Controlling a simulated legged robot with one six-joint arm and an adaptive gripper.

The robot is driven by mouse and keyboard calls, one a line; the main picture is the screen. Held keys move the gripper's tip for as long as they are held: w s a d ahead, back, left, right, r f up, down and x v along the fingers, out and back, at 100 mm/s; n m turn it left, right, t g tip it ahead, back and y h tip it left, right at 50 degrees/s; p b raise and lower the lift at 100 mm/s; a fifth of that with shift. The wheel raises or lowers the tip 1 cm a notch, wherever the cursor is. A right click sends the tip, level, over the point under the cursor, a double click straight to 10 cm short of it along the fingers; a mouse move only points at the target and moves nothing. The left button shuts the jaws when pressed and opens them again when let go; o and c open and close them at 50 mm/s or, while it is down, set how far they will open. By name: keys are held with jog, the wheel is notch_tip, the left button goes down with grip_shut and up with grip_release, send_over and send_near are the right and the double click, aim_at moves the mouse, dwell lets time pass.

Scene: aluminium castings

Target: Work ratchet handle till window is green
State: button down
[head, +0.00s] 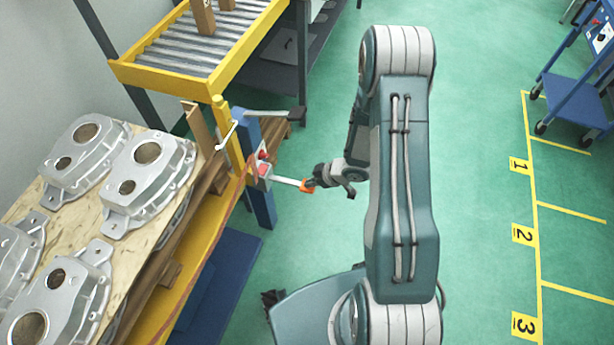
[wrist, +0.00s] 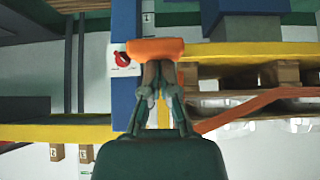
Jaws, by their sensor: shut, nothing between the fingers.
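The ratchet handle is a pale lever (head: 287,181) with an orange grip (head: 306,186), sticking out to the right from a unit on the blue post. In the wrist view the orange grip (wrist: 155,49) lies crosswise just ahead of my fingertips. My gripper (head: 318,182) is shut and empty at the orange grip; it also shows in the wrist view (wrist: 158,72). I cannot tell whether the fingers touch the grip. I make out no green window.
A pallet board with several aluminium castings (head: 148,170) stands at left, with an orange-red strap (wrist: 245,108) in the wrist view. A yellow-framed roller conveyor (head: 190,45) is behind. A blue trolley (head: 575,100) stands far right. Green floor right of my arm is clear.

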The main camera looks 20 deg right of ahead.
jog(key=f+y, duration=0.1)
jog(key=f+t, duration=0.1)
jog(key=f, duration=0.1)
jog(key=f+t+y, duration=0.1)
jog(key=shift+s+d+f+y, duration=0.2)
jog(key=shift+s+d+y, duration=0.1)
jog(key=shift+d, duration=0.05)
jog(key=shift+f, duration=0.85)
jog(key=shift+s, duration=0.1)
